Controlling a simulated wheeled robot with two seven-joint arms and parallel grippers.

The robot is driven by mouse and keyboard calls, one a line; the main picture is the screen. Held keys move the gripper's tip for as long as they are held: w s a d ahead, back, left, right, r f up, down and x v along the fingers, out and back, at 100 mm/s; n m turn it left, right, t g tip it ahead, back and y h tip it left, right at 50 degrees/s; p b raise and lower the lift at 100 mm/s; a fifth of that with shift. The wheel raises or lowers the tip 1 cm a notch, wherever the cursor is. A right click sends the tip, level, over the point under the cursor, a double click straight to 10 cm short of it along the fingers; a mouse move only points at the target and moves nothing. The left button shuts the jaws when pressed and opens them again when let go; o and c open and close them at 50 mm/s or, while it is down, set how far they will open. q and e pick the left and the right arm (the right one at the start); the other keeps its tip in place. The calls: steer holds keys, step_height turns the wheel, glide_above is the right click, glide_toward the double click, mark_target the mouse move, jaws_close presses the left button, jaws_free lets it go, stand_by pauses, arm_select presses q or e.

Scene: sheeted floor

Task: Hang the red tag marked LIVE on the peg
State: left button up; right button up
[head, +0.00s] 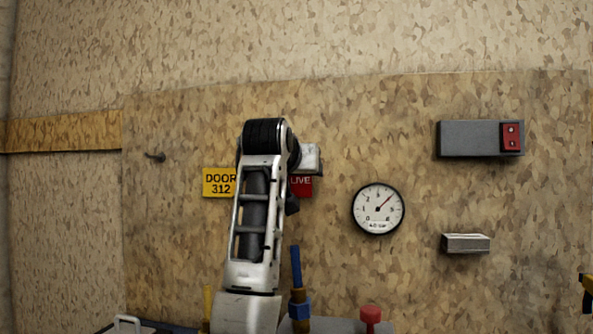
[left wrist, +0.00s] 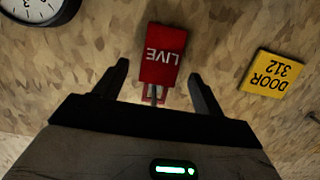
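The red tag marked LIVE (head: 301,186) is against the wall panel, partly hidden behind my left arm in the head view. In the left wrist view the tag (left wrist: 162,55) appears upside down, with a small grey metal piece at its top end. My left gripper (left wrist: 158,85) is open, one finger on each side of the tag's line and apart from it. In the head view the gripper is mostly hidden by the arm. A bare dark peg (head: 155,157) sticks out of the wall at the left. It also shows at the left wrist view's right edge (left wrist: 313,117). My right gripper is out of view.
A yellow DOOR 312 sign (head: 219,182) is between the peg and the tag. A round gauge (head: 378,209), a grey box with a red switch (head: 480,138) and a small grey block (head: 466,243) are to the right. A blue-handled item (head: 296,268) and red knob (head: 370,314) stand below.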

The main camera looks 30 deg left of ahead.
arm_select(q)
steer(key=b+v, duration=0.2)
steer(key=v, duration=1.4)
